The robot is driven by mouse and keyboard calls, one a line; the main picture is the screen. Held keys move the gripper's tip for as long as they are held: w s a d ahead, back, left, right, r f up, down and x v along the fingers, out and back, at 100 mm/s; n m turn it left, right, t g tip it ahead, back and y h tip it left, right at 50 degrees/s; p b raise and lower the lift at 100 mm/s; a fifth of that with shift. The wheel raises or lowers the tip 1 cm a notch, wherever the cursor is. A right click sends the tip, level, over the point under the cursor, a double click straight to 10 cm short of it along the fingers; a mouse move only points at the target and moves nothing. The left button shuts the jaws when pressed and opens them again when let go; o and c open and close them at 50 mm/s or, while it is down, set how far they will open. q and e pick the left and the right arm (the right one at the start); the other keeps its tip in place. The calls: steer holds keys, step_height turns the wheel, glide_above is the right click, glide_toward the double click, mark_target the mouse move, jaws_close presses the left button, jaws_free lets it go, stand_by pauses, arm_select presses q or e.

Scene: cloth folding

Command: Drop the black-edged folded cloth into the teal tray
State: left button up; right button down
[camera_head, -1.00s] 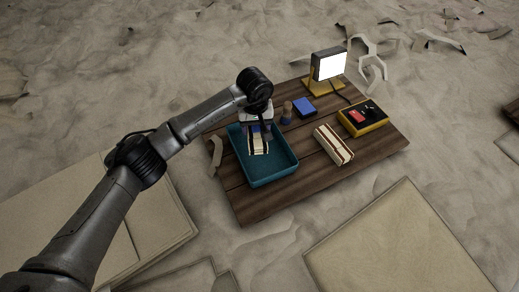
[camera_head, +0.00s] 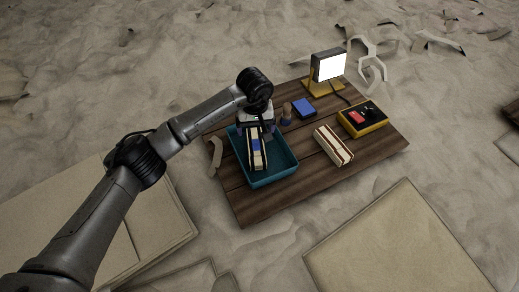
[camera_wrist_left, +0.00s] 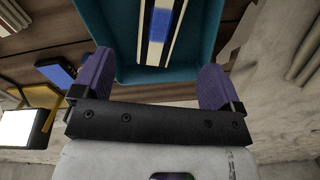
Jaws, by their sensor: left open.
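The teal tray (camera_head: 277,171) stands on the left part of the wooden table. The black-edged folded cloth (camera_head: 256,154), cream with black edges and a blue patch, lies inside the tray, lengthwise. It also shows in the left wrist view (camera_wrist_left: 158,28), below the fingertips and apart from them. My left gripper (camera_head: 262,130) is over the far end of the tray. In the left wrist view its two purple fingers (camera_wrist_left: 153,75) are wide apart with nothing between them. My right gripper is in no view.
On the wooden table (camera_head: 250,208) are a second folded cloth with dark red stripes (camera_head: 333,145), a blue block (camera_head: 304,107), a small brown bottle-like thing (camera_head: 287,113), a yellow case (camera_head: 363,119) and a bright lamp (camera_head: 329,66). The table's front left is clear.

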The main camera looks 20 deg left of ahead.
arm_select(q)
step_height(320, 180, up, 13)
steer(key=p, duration=0.4)
steer(key=shift+r+p, duration=0.15)
steer(key=shift+p, duration=0.15)
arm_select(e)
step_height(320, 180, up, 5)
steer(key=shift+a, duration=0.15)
